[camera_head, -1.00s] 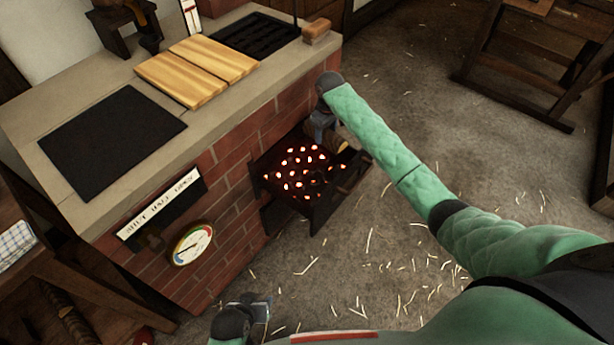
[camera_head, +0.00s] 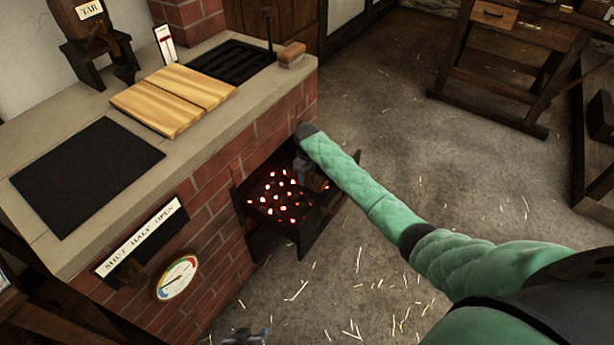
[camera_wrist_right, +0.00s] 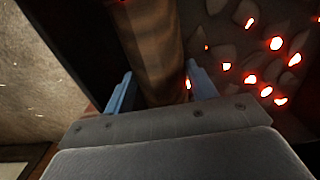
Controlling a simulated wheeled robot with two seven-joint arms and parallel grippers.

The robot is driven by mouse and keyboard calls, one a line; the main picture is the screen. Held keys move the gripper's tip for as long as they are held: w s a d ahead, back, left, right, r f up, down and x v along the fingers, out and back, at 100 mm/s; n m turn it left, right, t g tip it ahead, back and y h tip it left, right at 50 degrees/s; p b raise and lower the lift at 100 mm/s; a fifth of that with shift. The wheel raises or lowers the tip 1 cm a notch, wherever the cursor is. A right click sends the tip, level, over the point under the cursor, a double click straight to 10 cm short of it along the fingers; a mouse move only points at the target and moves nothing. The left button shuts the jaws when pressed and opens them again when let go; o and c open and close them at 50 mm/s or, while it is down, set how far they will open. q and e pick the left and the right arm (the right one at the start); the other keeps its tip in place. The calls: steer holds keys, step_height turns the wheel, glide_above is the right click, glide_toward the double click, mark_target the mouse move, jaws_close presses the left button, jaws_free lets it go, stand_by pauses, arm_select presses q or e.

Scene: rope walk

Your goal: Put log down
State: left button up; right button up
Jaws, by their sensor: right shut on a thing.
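A brown log (camera_wrist_right: 158,45) lies between the blue fingers of my right gripper (camera_wrist_right: 160,92) in the right wrist view, which is shut on it. Glowing embers (camera_wrist_right: 262,70) lie just to the right of the log there. In the head view my right gripper (camera_head: 312,172) is low over the back right part of the dark fire tray (camera_head: 308,240), which sticks out of the brick stove. The arm mostly hides the log there, and I cannot tell whether it touches the embers. My left gripper (camera_head: 246,338) is at the bottom edge, mostly cut off.
The brick stove (camera_head: 215,180) fills the left, with wooden boards (camera_head: 172,98), a black plate (camera_head: 85,175), a dial gauge (camera_head: 178,278) and a "SHUT HALF OPEN" label (camera_head: 142,238). Straw-strewn floor (camera_head: 400,150) is open to the right, with a wooden bench (camera_head: 490,75) beyond.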

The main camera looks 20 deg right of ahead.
arm_select(q)
steer(key=shift+s+f, duration=0.1)
arm_select(e)
steer(key=shift+f, duration=0.55)
steer(key=o, duration=1.1)
steer(key=shift+f, duration=0.15)
steer(key=shift+r, duration=0.45)
step_height(320, 180, up, 11)
steer(key=shift+f, duration=0.2)
arm_select(q)
steer(key=shift+r, duration=0.6)
arm_select(e)
steer(key=shift+r, duration=0.4)
